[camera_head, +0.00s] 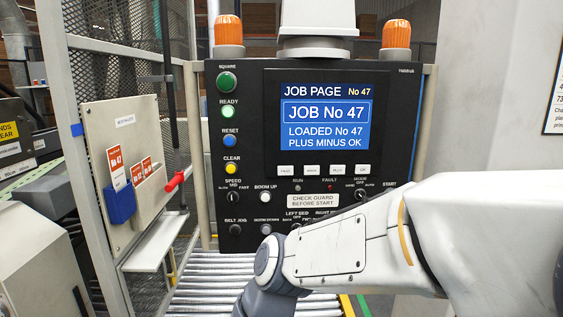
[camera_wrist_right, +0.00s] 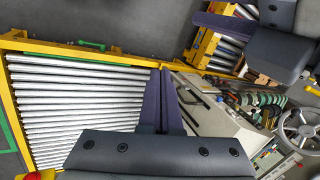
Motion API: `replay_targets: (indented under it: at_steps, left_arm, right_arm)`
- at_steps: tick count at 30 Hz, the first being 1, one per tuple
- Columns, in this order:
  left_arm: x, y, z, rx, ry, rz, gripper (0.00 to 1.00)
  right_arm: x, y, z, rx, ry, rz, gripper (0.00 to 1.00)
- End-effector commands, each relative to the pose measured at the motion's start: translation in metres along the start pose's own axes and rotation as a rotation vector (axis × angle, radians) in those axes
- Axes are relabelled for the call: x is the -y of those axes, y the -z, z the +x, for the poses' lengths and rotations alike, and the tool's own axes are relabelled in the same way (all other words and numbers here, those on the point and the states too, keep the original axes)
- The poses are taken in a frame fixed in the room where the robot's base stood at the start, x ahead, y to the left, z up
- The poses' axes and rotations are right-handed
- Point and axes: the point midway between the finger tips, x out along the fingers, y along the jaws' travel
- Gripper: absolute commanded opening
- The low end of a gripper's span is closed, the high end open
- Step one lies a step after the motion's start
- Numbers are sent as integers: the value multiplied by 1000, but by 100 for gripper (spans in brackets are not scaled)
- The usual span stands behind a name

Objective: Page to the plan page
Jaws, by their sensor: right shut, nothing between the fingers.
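The control panel (camera_head: 250,110) stands upright in the head view. Its blue screen (camera_head: 325,117) reads JOB PAGE No 47, JOB No 47, LOADED No 47, PLUS MINUS OK. A row of several pale keys (camera_head: 310,170) lies under the screen; their labels are too small to read surely, though the rightmost seems to say OK. My right arm crosses the panel's lower right, hiding controls there. My right gripper (camera_wrist_right: 160,73) is shut and empty in the wrist view, above rollers. My left gripper (camera_wrist_right: 224,24) shows partly at that view's upper right; its opening is unclear.
A roller conveyor (camera_head: 212,280) runs below the panel and shows in the wrist view (camera_wrist_right: 75,110). At left, a board (camera_head: 125,150) carries a blue holder (camera_head: 119,206) with orange cards numbered 47. A red-handled lever (camera_head: 176,181) sticks out beside it. Amber lamps (camera_head: 396,34) top the panel.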

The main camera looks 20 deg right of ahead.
Motion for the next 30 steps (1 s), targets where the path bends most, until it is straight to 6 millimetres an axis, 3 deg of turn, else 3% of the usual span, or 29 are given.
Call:
replay_targets:
  at_steps: [1, 6, 9, 12, 15, 19, 30]
  left_arm:
    - [-1, 1, -20, 0, 0, 0, 50]
    - [-3, 2, -42, 0, 0, -1, 50]
    - [-4, 3, -53, 0, 0, -1, 50]
    - [-4, 3, -61, 0, 0, -1, 50]
    - [-5, 4, -66, 0, 0, -1, 50]
    - [-5, 4, -70, 0, 0, -1, 50]
    - [-5, 4, -70, 0, 0, -1, 50]
  right_arm:
    - [8, 34, -29, -67, 82, 164, 0]
    - [1, 128, -98, -284, 337, 578, 0]
    - [-19, 174, -142, -411, 464, 763, 0]
    - [-45, 206, -183, -523, 567, 907, 0]
    - [-67, 226, -215, -611, 644, 1006, 0]
    - [-87, 239, -239, -681, 703, 1080, 0]
    - [-95, 244, -248, -707, 728, 1106, 0]
